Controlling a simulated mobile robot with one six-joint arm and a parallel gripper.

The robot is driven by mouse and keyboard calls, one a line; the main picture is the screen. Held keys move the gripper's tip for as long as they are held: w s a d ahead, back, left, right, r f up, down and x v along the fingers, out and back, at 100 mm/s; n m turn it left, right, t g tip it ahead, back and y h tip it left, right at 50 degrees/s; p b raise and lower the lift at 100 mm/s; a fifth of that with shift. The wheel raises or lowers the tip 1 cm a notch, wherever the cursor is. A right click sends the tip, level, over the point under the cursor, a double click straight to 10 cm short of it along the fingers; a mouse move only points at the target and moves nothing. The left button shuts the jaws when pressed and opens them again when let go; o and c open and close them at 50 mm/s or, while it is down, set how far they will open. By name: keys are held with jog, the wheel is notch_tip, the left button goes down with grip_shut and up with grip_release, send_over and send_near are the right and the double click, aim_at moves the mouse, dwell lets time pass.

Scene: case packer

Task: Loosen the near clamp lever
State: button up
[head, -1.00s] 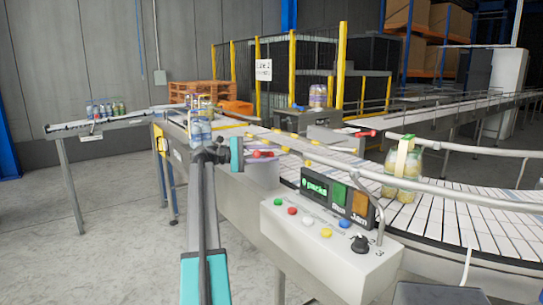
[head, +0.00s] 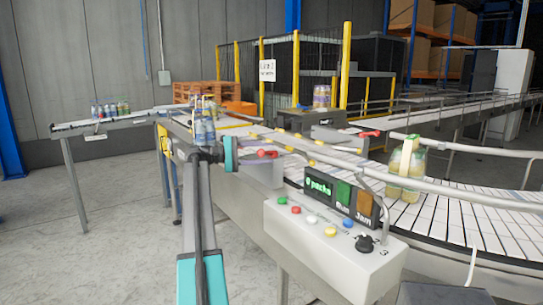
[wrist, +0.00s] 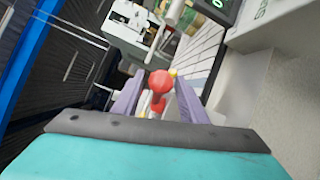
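The near clamp lever (head: 267,154) is red and sits on the guide rail at the near side of the conveyor, just right of my gripper (head: 233,153) in the head view. In the wrist view the red lever (wrist: 160,82) shows with its round knob toward me, in line with the gap between the two purple-grey fingers of my gripper (wrist: 156,93). The fingers are apart, with space on both sides of the lever. I cannot tell how deep it lies between them. A second red lever (head: 368,134) sits farther right on the rail.
A control box (head: 330,245) with coloured buttons and a "0 packs" display (head: 340,198) stands right of my arm. Jars (head: 405,165) stand on the curved conveyor (head: 470,215); more jars (head: 203,128) stand beyond my gripper. Grey floor lies open at left.

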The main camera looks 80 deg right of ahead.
jog(key=b+v, duration=0.1)
jog(key=v, duration=0.9)
jog(key=shift+w, duration=0.1)
jog(key=shift+c, duration=0.3)
